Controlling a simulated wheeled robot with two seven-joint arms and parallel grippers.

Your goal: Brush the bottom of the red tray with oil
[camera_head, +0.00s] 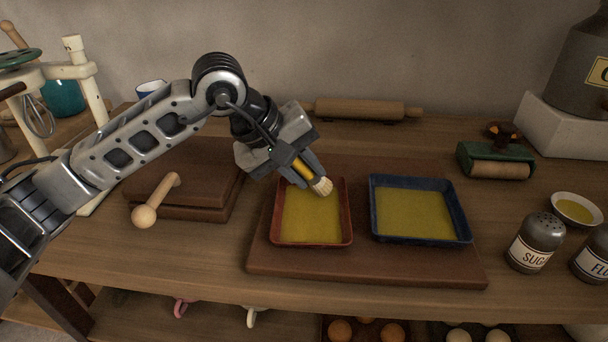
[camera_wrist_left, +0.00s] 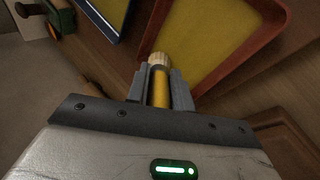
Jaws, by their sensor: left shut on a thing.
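My left gripper (camera_head: 300,169) is shut on a pastry brush (camera_head: 321,186) with pale bristles and a yellow handle. The brush tip is over the far right part of the red tray (camera_head: 274,239); I cannot tell whether the bristles touch the bottom. The tray's bottom is yellow, as if coated with oil. In the left wrist view the brush (camera_wrist_left: 160,88) stands between the fingers of the gripper (camera_wrist_left: 160,85), beside the red tray (camera_wrist_left: 271,38). A small bowl of yellow oil (camera_head: 575,210) stands at the far right. My right gripper is not in view.
A blue tray (camera_head: 464,226), also yellow inside, stands right of the red one on a brown board (camera_head: 370,268). A rolling pin (camera_head: 360,110) lies behind. Sugar (camera_head: 536,243) and flour (camera_head: 593,255) shakers stand at right. A wooden handle (camera_head: 156,201) lies at left.

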